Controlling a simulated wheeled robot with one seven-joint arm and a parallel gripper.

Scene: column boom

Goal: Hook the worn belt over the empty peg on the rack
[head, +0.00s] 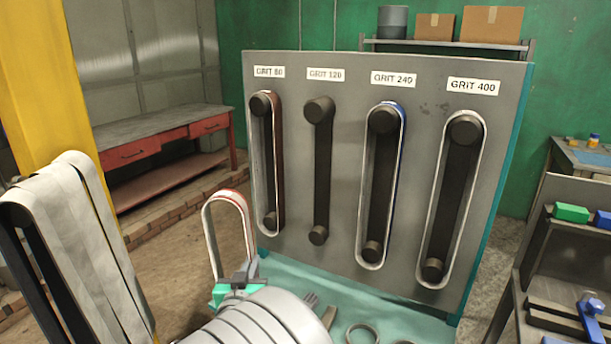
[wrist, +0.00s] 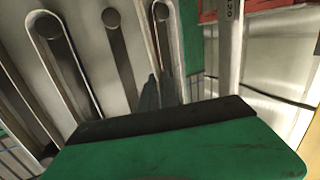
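The worn belt (head: 212,240) is a pale loop with a reddish band along its top. It stands upright from my gripper (head: 236,284), which looks shut on its lower part; the grasp itself is partly hidden. In the wrist view a pale strip of it (wrist: 229,50) carries the print "120". The rack (head: 345,190) is a grey upright panel. Its empty peg (head: 319,110), under the GRIT 120 label, has no belt; it also shows in the wrist view (wrist: 111,17). My gripper and the belt are left of the rack's pegs in the head view, apart from the empty peg.
Belts hang on the GRIT 80 (head: 279,160), GRIT 240 (head: 367,200) and GRIT 400 (head: 430,220) pegs, either side of the empty one. Grey belts (head: 85,230) drape at the left near a yellow post (head: 45,80). A ring (head: 362,333) lies below the rack.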

